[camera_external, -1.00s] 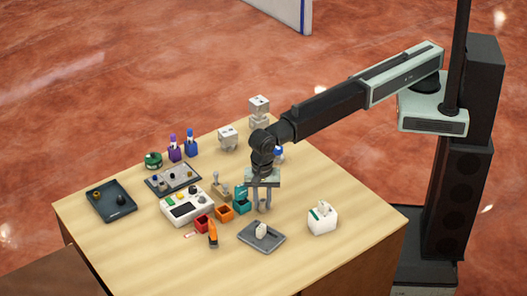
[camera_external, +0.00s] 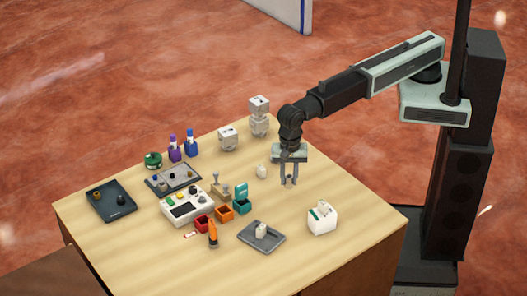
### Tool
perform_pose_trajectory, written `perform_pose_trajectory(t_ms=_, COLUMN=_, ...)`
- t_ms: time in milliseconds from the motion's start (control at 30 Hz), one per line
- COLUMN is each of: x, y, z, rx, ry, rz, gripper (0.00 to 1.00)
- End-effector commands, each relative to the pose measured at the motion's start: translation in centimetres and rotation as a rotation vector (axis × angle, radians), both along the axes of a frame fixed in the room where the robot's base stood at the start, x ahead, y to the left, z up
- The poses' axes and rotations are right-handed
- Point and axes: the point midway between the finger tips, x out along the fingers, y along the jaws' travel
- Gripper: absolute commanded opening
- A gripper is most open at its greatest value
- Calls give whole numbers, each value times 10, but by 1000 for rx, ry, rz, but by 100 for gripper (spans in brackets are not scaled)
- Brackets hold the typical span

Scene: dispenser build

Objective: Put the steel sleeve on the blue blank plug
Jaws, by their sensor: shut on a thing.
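My gripper (camera_external: 289,183) points down over the right back part of the table. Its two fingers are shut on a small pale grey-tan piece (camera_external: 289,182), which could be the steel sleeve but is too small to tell. A grey parts tray (camera_external: 186,188) at the left back holds several small pieces. One of them is a small blue piece (camera_external: 156,177) that may be the blue blank plug; I cannot be sure. My gripper is well to the right of that tray, apart from it.
A white-grey device (camera_external: 186,208), red (camera_external: 203,222), orange (camera_external: 225,213) and teal (camera_external: 242,204) bins fill the middle. A dark tray (camera_external: 106,212) lies left, a grey tray (camera_external: 256,242) in front, a white box (camera_external: 322,219) at right. A small white thing (camera_external: 262,171) stands left of my gripper.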

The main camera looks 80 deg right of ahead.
Motion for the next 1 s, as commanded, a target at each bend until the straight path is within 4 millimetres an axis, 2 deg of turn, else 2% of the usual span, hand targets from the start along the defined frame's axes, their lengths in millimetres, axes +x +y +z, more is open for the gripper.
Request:
perform_pose_trajectory(t_ms=33, x=-13, y=-13, z=3, rx=0, ry=0, rz=0, gripper=0)
perform_pose_trajectory(t_ms=200, x=-31, y=-32, z=5, rx=0, ry=0, rz=0, gripper=0)
perform_pose_trajectory(t_ms=467, x=-37, y=-37, z=5, rx=0, ry=0, rz=3, gripper=0)
perform_pose_trajectory(t_ms=667, x=-38, y=-41, z=6, rx=0, ry=0, rz=102, gripper=0)
perform_pose_trajectory(t_ms=867, x=-15, y=-77, z=33, rx=0, ry=0, rz=157, gripper=0)
perform_pose_trajectory(t_ms=1000, x=11, y=-115, z=58, rx=0, ry=0, rz=135, gripper=0)
